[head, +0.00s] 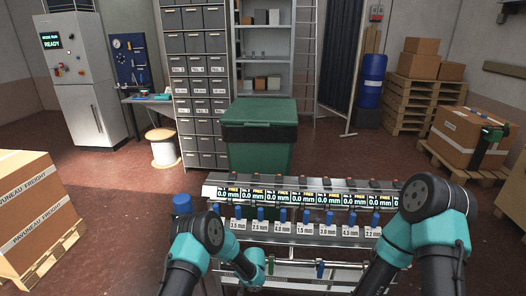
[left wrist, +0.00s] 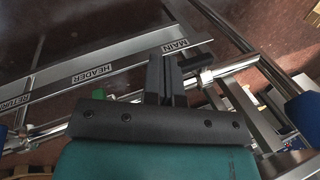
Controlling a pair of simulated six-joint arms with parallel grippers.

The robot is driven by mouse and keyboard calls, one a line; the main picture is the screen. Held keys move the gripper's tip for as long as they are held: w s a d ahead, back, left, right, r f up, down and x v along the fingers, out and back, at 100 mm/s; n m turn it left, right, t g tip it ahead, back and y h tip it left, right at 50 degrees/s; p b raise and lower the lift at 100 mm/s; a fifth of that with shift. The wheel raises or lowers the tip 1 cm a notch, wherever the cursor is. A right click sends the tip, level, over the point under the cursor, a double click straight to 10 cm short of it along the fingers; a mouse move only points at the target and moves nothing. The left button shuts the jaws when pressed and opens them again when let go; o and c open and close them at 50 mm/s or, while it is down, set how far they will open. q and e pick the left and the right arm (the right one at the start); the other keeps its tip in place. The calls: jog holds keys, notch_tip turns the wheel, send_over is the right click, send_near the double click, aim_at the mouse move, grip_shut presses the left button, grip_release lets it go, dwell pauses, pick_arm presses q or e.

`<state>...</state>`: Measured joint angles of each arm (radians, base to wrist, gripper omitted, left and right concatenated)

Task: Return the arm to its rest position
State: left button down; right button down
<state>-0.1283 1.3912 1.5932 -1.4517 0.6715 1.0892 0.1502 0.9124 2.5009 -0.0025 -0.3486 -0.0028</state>
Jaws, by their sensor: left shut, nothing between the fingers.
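My left arm (head: 200,240) comes in from the lower left in the head view and bends over the front of the manifold bench. In the left wrist view my left gripper (left wrist: 166,72) has its two dark fingers together, with nothing between them. It is over metal rails labelled MAIN, HEADER (left wrist: 98,75) and RETURN; I cannot tell whether it touches them. My right arm (head: 428,205) is bent at the right in the head view, and its gripper is out of view.
The bench has a row of lit displays (head: 297,198) reading 0.0 mm and several blue-topped valves above number tags. A green bin (head: 258,150) stands behind it. Cartons on a pallet (head: 28,205) are at left; a strapped carton (head: 465,135) is at right. Red floor lies between.

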pick_arm(q)
jog(key=s+a+r+n+h, duration=0.2)
jog(key=s+a+r, duration=0.1)
jog(key=s, duration=0.7)
jog(key=s+a+r+n+h, duration=0.2)
jog(key=s+a+r, duration=0.2)
jog(key=s, duration=0.7)
jog(key=s+a+r+n+h, duration=0.2)
jog(key=s+a, duration=0.4)
jog(key=s, duration=0.5)
notch_tip(320, 180, up, 2)
jog(key=shift+a+r+n+g+h, duration=0.2)
jog(key=shift+a+n+g+h, duration=0.1)
jog(key=shift+h, duration=0.3)
jog(key=shift+d, duration=0.1)
